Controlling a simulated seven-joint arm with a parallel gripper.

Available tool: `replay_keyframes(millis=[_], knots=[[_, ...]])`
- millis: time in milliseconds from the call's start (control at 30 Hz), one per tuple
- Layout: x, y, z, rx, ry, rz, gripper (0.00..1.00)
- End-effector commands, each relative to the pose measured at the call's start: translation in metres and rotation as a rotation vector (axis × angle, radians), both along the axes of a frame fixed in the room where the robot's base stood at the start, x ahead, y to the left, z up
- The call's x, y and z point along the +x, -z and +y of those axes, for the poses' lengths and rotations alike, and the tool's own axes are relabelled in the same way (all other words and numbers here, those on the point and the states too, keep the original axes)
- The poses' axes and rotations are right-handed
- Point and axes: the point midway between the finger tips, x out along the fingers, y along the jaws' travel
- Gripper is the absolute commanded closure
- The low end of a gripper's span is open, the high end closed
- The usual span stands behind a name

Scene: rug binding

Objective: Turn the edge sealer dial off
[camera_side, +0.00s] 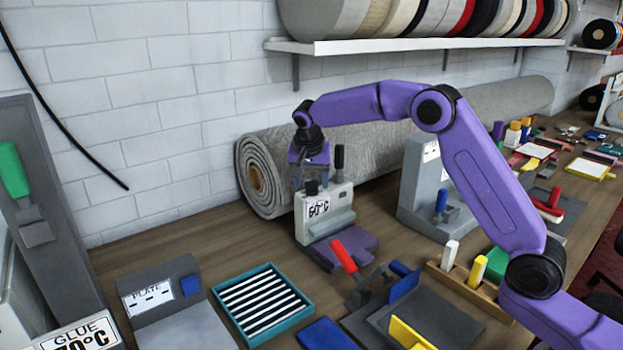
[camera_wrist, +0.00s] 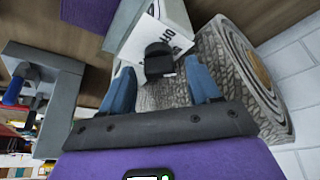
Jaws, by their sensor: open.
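The edge sealer (camera_side: 326,218) is a pale grey box on a purple base, standing on the bench in the middle of the side view. Its white display appears to read 60°C. A black dial (camera_wrist: 158,60) sits on it in the wrist view, and in the side view the dial (camera_side: 311,187) is a small dark knob at the top. My gripper (camera_side: 311,176) points down just above the dial. In the wrist view my gripper (camera_wrist: 160,82) is open, with one blue finger on each side of the dial. Whether the fingers touch it I cannot tell.
A rolled grey rug (camera_side: 262,177) lies close behind the sealer. A grey machine (camera_side: 418,185) stands to its right. A teal tray (camera_side: 263,305), a red-handled tool (camera_side: 343,256) and a wooden block holder (camera_side: 463,284) are in front. A shelf (camera_side: 420,44) hangs above.

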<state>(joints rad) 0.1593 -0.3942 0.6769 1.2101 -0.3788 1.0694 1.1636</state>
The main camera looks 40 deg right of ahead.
Motion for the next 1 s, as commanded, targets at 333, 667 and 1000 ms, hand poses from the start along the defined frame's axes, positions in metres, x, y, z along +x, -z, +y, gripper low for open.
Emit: replay_keyframes(millis=[333,667,1000], knots=[[0.0003,0.0009,-0.0001,0.0,0.0,0.0,0.64],[0.0001,0.0004,-0.0001,0.0,-0.012,0.0,0.94],[-0.001,-0.0002,-0.0011,0.0,-0.168,-0.001,0.94]])
